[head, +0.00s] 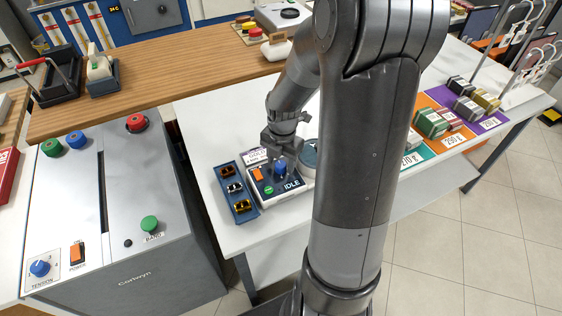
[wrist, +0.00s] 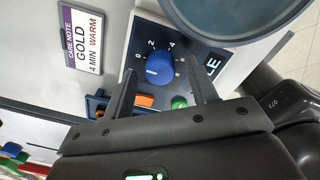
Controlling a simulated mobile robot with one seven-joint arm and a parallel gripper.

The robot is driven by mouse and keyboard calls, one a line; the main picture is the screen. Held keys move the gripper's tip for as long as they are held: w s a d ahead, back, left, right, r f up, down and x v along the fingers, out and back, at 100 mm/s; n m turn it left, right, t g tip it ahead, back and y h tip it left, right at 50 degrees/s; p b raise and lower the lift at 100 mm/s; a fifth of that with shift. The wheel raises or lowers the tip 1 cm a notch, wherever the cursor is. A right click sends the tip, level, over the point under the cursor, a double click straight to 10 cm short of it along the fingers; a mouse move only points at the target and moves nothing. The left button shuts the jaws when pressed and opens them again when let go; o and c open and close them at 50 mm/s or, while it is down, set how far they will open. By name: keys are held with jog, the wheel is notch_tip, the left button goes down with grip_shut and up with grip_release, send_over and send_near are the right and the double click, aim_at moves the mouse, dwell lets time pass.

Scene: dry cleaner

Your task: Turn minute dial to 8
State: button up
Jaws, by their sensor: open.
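The blue minute dial (wrist: 160,68) is on a dark panel in the wrist view, with the numbers 0, 2, 4, 6 and 8 around it. Its white mark lies on the left side, toward the 0 side. In the head view the dial (head: 281,170) shows just below my gripper (head: 281,143). In the wrist view my gripper (wrist: 160,66) is open, with one finger to each side of the dial. I cannot tell whether either finger touches it.
Beside the dial are an orange switch (wrist: 144,100), a green button (wrist: 179,102) and an IDLE display (head: 291,185). A care note (wrist: 81,38) reads GOLD, 4 MIN WARM. A round blue-grey vessel (wrist: 235,12) is close by. A blue tray (head: 235,206) with spools stands left.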

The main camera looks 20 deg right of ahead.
jog(key=shift+f, duration=0.4)
jog(key=c, duration=1)
